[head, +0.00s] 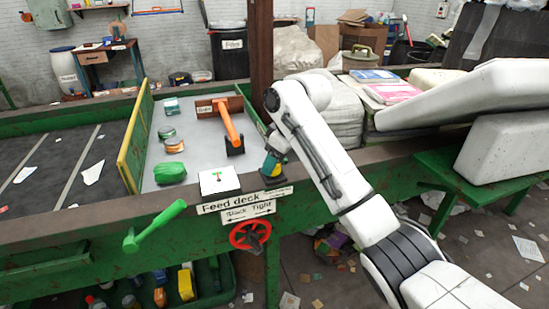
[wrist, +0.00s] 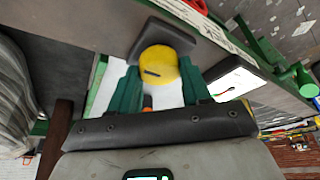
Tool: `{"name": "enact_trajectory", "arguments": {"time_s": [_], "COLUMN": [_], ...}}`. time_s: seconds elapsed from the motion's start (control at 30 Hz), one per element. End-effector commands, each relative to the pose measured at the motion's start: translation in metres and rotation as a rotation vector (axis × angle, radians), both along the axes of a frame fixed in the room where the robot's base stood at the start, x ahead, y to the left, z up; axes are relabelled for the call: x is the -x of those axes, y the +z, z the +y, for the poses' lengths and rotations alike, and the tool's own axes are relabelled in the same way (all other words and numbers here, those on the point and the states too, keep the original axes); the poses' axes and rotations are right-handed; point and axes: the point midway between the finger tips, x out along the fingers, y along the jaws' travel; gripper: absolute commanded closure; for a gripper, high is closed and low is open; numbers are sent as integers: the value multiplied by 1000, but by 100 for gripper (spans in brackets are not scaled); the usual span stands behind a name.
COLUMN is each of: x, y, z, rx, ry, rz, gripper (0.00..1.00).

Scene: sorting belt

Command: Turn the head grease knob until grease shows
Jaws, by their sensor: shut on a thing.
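A yellow knob (wrist: 159,62) with a dark slot mark fills the middle of the wrist view, with a black block (wrist: 185,35) just beyond it. My gripper (wrist: 157,85) has its two green fingers on either side of the knob and is shut on it. In the head view my gripper (head: 275,158) is over the near rail at the right end of the deck. There the knob shows only as a small yellow patch beside the fingers. I see no grease at the knob; its far side is hidden.
A red handwheel (head: 250,235) and green lever (head: 155,225) stick out in front. An orange-handled tool (head: 229,125) and green bundle (head: 170,173) are on the deck.

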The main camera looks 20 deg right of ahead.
Motion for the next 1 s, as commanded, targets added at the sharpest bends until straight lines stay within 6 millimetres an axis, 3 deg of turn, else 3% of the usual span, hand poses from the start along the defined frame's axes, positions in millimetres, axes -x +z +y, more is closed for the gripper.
{"name": "enact_trajectory", "arguments": {"time_s": [0.7,1.0], "x": [2,1], "y": [4,2], "z": [5,5], "rx": [0,0], "ry": [-573,-742], "rz": [2,0], "gripper": [83,83]}}
